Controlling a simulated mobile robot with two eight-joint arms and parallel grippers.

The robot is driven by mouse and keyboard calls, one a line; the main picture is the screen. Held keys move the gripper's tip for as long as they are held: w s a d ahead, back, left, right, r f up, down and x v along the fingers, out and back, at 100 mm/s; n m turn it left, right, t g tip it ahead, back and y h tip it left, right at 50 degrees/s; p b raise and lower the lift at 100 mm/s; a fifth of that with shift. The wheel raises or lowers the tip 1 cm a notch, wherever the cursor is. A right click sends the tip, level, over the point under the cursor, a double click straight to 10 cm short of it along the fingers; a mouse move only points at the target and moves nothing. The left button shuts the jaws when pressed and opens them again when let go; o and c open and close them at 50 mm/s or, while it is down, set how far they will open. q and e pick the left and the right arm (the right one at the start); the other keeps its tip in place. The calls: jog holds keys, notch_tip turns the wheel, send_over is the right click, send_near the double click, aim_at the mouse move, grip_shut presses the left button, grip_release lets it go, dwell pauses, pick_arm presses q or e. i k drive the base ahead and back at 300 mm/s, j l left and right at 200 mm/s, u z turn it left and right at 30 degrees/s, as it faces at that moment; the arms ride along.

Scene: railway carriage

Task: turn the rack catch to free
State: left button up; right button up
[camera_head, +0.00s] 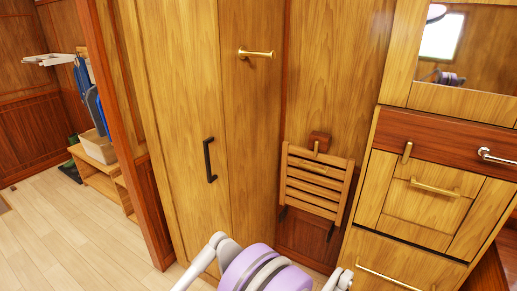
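A slatted wooden rack (312,187) is folded up flat against the wall panel, right of the tall cupboard. A small brass catch (316,148) sits on a dark red wooden block (319,138) at the rack's top edge. The catch looks roughly upright, its lower end close to the rack's top rail. Whether it overlaps the rail is too small to tell. Purple and light grey parts of my own body show at the bottom edge. I see no fingertips of either gripper.
A tall wooden cupboard (185,120) with a dark handle (209,160) stands left of the rack. A cabinet (440,190) with brass handles and another brass catch (407,152) stands to its right. Open pale floor (80,230) lies to the left, with a bench and basket (96,148) beyond.

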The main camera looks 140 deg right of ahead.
aim_at(317, 143)
jog(key=z, duration=3.5)
jog(key=l+z, duration=0.1)
jog(key=z, duration=0.3)
jog(key=i+z, duration=0.15)
jog(key=z, duration=0.25)
jog(key=i+z, duration=0.1)
jog(key=z, duration=0.25)
jog(key=i+z, duration=0.1)
jog(key=z, duration=0.3)
